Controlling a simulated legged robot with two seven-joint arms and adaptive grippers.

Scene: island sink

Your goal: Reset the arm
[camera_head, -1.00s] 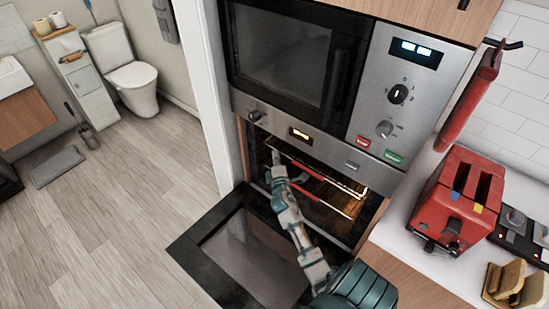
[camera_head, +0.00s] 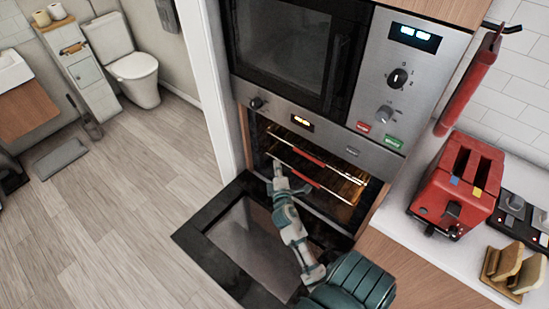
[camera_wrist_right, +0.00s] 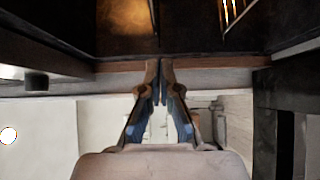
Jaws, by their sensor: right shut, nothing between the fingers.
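My right arm reaches up from the bottom in the head view. My right gripper (camera_head: 277,170) is in front of the open oven (camera_head: 320,172), near the left part of its opening, above the lowered door (camera_head: 247,248). In the right wrist view my right gripper (camera_wrist_right: 159,72) has its fingers together with nothing held between them. Dark oven parts and lit rack bars (camera_wrist_right: 228,12) show past the fingertips. I cannot tell whether the fingertips touch the oven. My left gripper is not in view.
A microwave (camera_head: 295,45) is built in above the oven. A red toaster (camera_head: 457,185) and a rack with bread slices (camera_head: 512,270) stand on the white counter (camera_head: 408,226) at right. Open wooden floor (camera_head: 120,215) lies left of the door.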

